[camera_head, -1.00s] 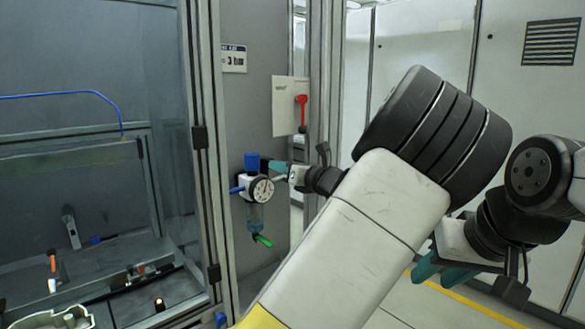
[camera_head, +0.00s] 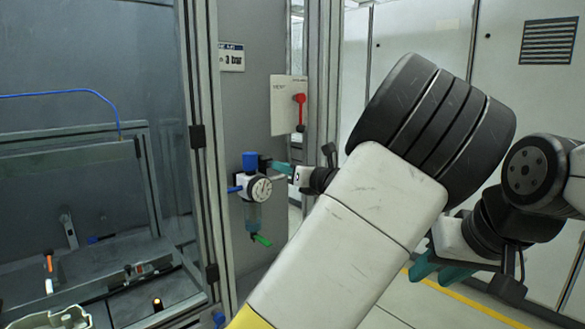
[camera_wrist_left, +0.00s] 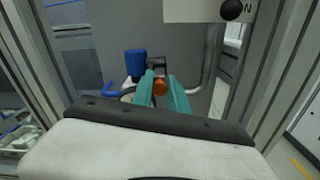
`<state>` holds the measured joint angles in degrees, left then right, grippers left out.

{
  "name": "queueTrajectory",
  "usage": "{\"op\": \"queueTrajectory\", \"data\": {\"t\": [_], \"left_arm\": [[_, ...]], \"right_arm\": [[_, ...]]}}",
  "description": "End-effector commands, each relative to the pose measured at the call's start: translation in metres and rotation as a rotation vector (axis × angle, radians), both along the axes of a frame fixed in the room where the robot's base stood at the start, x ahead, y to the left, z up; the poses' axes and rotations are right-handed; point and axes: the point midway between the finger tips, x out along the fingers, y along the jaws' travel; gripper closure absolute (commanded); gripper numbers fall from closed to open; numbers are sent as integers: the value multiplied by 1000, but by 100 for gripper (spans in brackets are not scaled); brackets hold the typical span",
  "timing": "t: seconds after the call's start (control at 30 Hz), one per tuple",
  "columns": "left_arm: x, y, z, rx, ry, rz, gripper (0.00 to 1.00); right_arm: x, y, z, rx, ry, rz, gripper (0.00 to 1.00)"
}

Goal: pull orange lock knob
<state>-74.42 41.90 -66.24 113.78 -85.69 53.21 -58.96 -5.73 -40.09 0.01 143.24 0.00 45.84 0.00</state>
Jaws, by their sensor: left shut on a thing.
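The air regulator with a blue cap (camera_head: 249,161), round white gauge (camera_head: 261,188) and clear bowl is fixed to the grey panel. My left gripper (camera_head: 272,165) is at its upper right side. The left wrist view shows the orange lock knob (camera_wrist_left: 161,87) between the teal fingers of my left gripper (camera_wrist_left: 162,78), which are shut on it. The knob is hidden in the head view. The blue cap (camera_wrist_left: 135,62) stands just left of the fingers in the wrist view. My right gripper (camera_head: 438,270) hangs open and empty at the lower right, away from the panel.
A glazed frame post (camera_head: 205,150) stands close on the left. Open floor lies to the right.

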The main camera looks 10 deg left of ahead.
Motion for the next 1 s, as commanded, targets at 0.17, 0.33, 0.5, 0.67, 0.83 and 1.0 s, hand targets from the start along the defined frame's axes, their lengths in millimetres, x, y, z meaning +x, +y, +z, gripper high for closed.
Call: {"op": "queueTrajectory", "data": {"t": [0.17, 0.33, 0.5, 0.67, 0.83, 1.0], "left_arm": [[-1, -2, -2, 0, 3, -3, 67], [-1, -2, -1, 0, 2, -2, 59], [-1, -2, -1, 0, 2, -2, 59], [-8, -12, -1, 0, 2, -4, 59], [-26, -36, -1, -1, 2, -6, 59], [-41, -56, -1, 1, 3, -6, 59]], "right_arm": [[0, 0, 0, 0, 0, 0, 64], [0, 0, 0, 0, 0, 0, 64], [0, 0, 0, 0, 0, 0, 64], [0, 0, 0, 0, 0, 0, 64], [0, 0, 0, 0, 0, 0, 64], [0, 0, 0, 0, 0, 0, 64]]}}
